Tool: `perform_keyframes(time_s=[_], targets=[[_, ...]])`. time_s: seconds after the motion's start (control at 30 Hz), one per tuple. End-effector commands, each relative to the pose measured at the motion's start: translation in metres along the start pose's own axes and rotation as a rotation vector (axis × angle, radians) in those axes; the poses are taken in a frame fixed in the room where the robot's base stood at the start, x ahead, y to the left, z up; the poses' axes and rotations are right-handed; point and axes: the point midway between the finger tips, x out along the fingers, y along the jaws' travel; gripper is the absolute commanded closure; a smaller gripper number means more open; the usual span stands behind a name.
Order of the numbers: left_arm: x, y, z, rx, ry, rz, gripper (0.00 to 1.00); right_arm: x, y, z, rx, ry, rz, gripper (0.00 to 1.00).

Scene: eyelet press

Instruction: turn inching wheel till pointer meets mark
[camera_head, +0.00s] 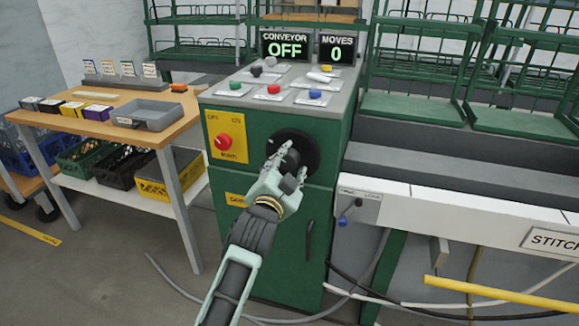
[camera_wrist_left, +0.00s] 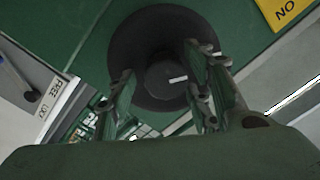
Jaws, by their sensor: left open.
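A round black wheel (camera_head: 312,145) is mounted on the front of the green machine cabinet. It also shows in the left wrist view (camera_wrist_left: 150,38), with a raised hub that bears a short white line (camera_wrist_left: 178,79). My left gripper (camera_head: 286,158) is in front of the wheel and hides part of it. In the left wrist view its fingers (camera_wrist_left: 160,95) are apart, one on each side of the hub; I cannot tell whether they touch it. I cannot make out a separate mark on the cabinet. My right gripper is not in view.
A red main switch (camera_head: 224,142) on a yellow plate is left of the wheel. Coloured buttons are on the sloped top, below displays reading OFF and 0. A small blue-tipped lever (camera_head: 347,213) is at right. A wooden table (camera_head: 100,122) stands left.

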Motion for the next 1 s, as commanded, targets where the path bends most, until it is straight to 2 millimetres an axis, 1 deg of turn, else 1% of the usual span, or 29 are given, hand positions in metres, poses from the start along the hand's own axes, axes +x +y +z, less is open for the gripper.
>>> perform_keyframes(time_s=[0.3, 0.83, 1.0], targets=[[0.0027, -0.0003, 0.0001, 0.001, -0.001, 0.000, 0.54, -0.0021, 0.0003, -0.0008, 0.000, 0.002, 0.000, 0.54], [0.0024, 0.0012, 0.0003, 0.000, -0.001, 0.002, 1.00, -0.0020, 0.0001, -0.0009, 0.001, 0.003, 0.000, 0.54], [0.0023, 0.0019, 0.0004, 0.000, -0.001, 0.004, 1.00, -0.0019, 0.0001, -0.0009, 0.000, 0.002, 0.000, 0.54]])
